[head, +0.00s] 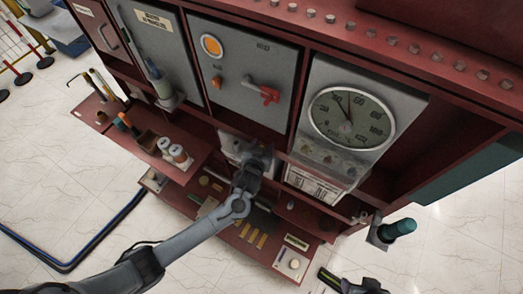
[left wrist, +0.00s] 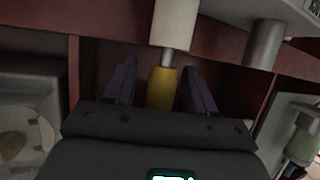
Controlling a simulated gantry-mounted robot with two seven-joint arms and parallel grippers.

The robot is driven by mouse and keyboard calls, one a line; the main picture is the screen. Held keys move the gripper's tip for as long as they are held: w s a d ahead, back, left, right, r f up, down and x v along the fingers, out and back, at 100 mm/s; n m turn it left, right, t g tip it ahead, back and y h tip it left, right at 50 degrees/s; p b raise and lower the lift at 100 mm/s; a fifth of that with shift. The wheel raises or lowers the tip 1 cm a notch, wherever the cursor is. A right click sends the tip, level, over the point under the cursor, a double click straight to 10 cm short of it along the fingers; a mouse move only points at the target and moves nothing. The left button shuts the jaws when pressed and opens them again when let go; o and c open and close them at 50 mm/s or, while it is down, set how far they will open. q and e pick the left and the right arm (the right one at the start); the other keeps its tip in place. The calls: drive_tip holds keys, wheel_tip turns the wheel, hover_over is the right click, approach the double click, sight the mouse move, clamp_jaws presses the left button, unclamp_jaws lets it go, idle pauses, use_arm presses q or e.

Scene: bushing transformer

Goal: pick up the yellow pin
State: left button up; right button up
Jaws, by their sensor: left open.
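In the left wrist view the yellow pin (left wrist: 161,88) stands between the two dark fingers of my left gripper (left wrist: 158,88), with a gap on each side. The pin joins a thin metal rod and a pale cylinder at the top of that view. My left gripper is open around the pin. In the head view my left gripper (head: 258,158) is at the middle of the red cabinet, and it hides the pin there. A dark part with a green strip at the bottom right of the head view may be my right gripper (head: 350,284); its fingers are not clear.
The red cabinet holds a round dial gauge (head: 351,117) on the right and a grey panel with a red handle (head: 268,94). A left shelf carries white cylinders (head: 172,149) and tools. A lower shelf holds several yellow bars (head: 252,236). A teal-topped cylinder (head: 397,230) is at right.

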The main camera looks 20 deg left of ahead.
use_arm(q)
clamp_jaws()
idle(0.3)
drive_tip(key=shift+r, duration=0.15)
drive_tip(key=shift+s+r, duration=0.2)
drive_tip(key=shift+r, duration=0.2)
drive_tip(key=r, duration=0.4)
drive_tip(key=r+b, duration=0.1)
drive_tip(key=shift+s+r, duration=0.3)
drive_tip(key=shift+r, duration=0.1)
drive_tip(key=s+a+b, duration=0.1)
drive_tip(key=s+a, duration=0.2)
drive_tip(key=s, duration=1.5)
drive_tip(key=shift+s+b, duration=0.4)
drive_tip(key=shift+r, duration=0.15)
